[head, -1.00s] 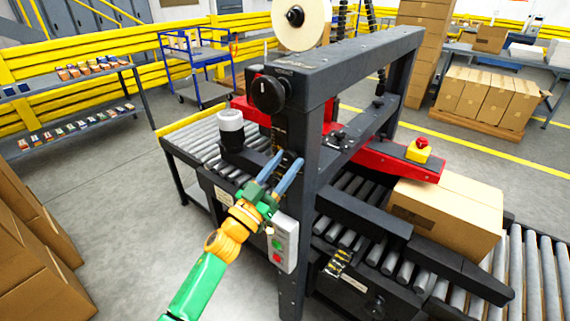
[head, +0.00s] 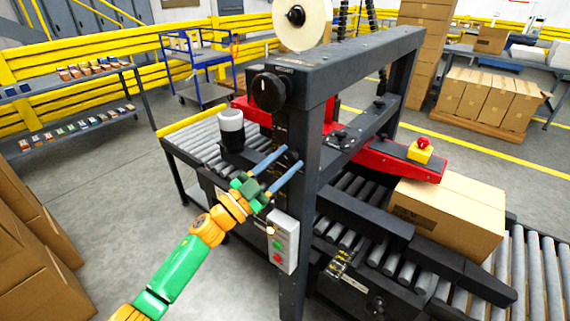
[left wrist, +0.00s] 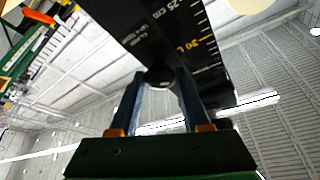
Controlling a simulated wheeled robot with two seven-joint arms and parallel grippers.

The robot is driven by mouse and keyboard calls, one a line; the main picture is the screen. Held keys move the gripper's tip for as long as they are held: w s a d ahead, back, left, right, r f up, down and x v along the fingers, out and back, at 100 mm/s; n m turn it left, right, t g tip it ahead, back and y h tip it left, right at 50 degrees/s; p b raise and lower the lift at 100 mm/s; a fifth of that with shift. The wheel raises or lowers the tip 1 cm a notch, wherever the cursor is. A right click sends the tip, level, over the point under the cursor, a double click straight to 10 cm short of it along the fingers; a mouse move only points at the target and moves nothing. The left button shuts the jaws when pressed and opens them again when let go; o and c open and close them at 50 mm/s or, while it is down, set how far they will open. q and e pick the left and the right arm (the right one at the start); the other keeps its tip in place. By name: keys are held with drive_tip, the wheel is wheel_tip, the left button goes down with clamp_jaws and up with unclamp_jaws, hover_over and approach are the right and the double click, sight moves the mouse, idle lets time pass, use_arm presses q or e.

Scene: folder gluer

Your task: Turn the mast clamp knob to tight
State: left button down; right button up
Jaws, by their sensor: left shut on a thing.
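A small dark knob (left wrist: 160,75) sits on the face of the black mast (left wrist: 185,35), which carries a printed scale in the left wrist view. I cannot read any tight mark. My right gripper is not in view.
A larger black knob with a white line (head: 268,92) is above my gripper. A grey button box (head: 283,243) is just below it. A white-and-black cylinder (head: 230,128) stands to the left. A carton (head: 450,215) lies on the rollers.

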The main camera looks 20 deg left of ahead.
use_arm(q)
drive_tip(key=m+g, duration=0.1)
drive_tip(key=m, duration=0.1)
drive_tip(key=m+g+h, duration=0.1)
drive_tip(key=m, duration=0.2)
drive_tip(key=shift+a+r, duration=0.1)
drive_tip(key=m, duration=0.1)
drive_tip(key=m+g+p, duration=0.1)
drive_tip(key=m, duration=0.1)
drive_tip(key=shift+w+a+r+h, duration=0.1)
drive_tip(key=shift+r+h, duration=0.05)
drive_tip(key=shift+h, duration=0.15)
drive_tip(key=m+g+p, duration=0.1)
drive_tip(key=m, duration=0.2)
drive_tip(key=shift+r+g, duration=0.1)
drive_tip(key=shift+g, duration=0.2)
drive_tip(key=shift+m+g+y+p, duration=0.45)
drive_tip(key=shift+m+p, duration=0.2)
drive_tip(key=shift+m, duration=0.85)
drive_tip(key=shift+c, duration=1.9)
unclamp_jaws()
